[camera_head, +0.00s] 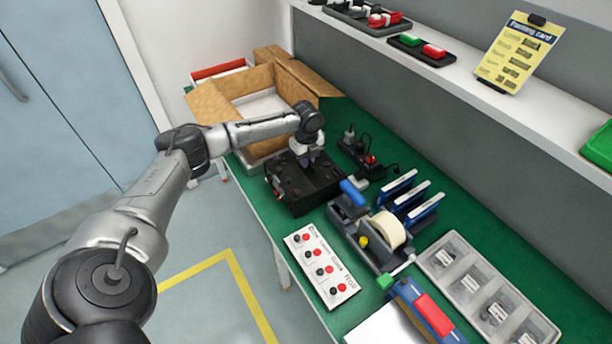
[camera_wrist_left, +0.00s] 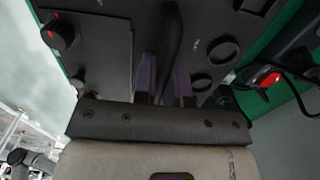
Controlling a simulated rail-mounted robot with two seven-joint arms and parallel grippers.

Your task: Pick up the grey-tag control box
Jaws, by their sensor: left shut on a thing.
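A black control box (camera_head: 312,192) stands on the green bench mat in front of the open carton. Knobs or dials show on its dark panel in the left wrist view (camera_wrist_left: 105,45). A grey tag cannot be made out. My left gripper (camera_head: 308,160) comes down on top of the box. In the left wrist view its purple fingers (camera_wrist_left: 163,80) are shut on the box's dark handle (camera_wrist_left: 172,35). Whether the box is lifted off the mat cannot be told. My right gripper is not in view.
An open cardboard carton (camera_head: 215,104) stands behind the box. A power strip with plugs (camera_head: 368,160) lies to its right. A tape dispenser (camera_head: 385,232), a white panel with knobs (camera_head: 320,266) and a grey compartment tray (camera_head: 435,262) are nearer. A shelf (camera_head: 470,95) runs above the bench.

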